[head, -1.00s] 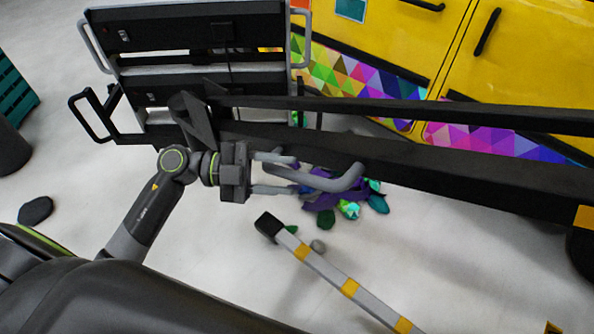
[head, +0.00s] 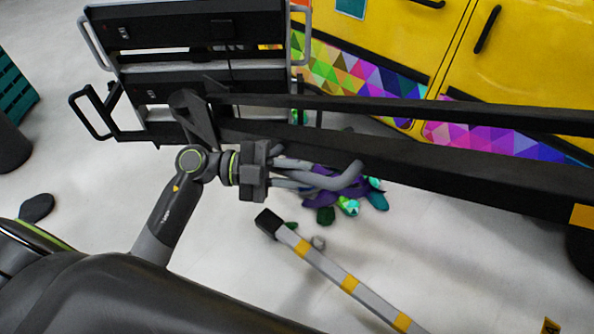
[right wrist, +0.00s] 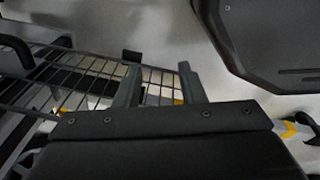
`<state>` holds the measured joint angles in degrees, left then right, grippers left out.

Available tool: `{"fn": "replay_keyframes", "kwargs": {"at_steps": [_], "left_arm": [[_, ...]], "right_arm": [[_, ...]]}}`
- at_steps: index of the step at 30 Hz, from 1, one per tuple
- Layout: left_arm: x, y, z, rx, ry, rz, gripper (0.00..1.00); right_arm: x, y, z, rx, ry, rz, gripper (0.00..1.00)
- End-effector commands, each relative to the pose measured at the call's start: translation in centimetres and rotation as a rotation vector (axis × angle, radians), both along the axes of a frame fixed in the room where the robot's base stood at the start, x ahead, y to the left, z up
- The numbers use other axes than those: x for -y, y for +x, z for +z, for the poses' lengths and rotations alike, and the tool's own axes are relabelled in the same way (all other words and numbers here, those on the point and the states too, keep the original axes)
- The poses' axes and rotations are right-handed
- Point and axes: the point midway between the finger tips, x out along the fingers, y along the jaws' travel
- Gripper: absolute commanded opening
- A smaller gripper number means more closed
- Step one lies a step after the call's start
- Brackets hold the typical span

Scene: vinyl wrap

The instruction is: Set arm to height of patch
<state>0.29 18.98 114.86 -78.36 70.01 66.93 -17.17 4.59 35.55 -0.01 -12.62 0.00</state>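A long black beam arm (head: 420,165) with a grey bent handle (head: 345,181) stretches across the head view from the black frame to the right edge. My left gripper (head: 308,175) is at the handle, with one finger above it and one below. I cannot tell whether the fingers touch it. A yellow panelled body (head: 545,65) behind bears a multicoloured triangle-pattern wrap (head: 480,138) along its lower part, and a small teal patch (head: 351,7) near the top.
A black frame with grey side handles (head: 200,60) stands at the back left. Purple, teal and green scraps (head: 348,206) lie on the floor under the beam. A grey-and-yellow striped bar (head: 345,280) crosses below. A wire rack (right wrist: 75,75) is left of my right gripper.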

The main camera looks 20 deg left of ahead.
Motion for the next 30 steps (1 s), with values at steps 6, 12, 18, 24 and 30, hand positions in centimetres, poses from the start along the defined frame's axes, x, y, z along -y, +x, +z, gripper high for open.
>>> {"fn": "replay_keyframes", "kwargs": {"at_steps": [6,12,18,24,30], "left_arm": [[0.0,0.0,0.0,0.000,0.000,0.000,0.00],[-0.4,0.1,1.2,0.005,0.011,0.000,0.00],[-1.4,0.6,4.1,0.019,0.039,0.001,0.00],[-2.1,0.8,5.6,0.024,0.059,0.000,0.00],[-2.3,0.8,5.5,0.023,0.065,-0.001,0.00]], "right_arm": [[0.1,0.0,0.0,0.000,-0.001,0.001,0.36],[0.1,0.0,1.2,0.000,-0.001,0.001,0.36],[0.1,0.0,3.8,0.000,-0.002,0.001,0.36],[0.1,0.0,5.2,0.000,-0.001,0.000,0.36],[0.1,0.0,5.2,0.000,-0.001,0.000,0.36]]}}
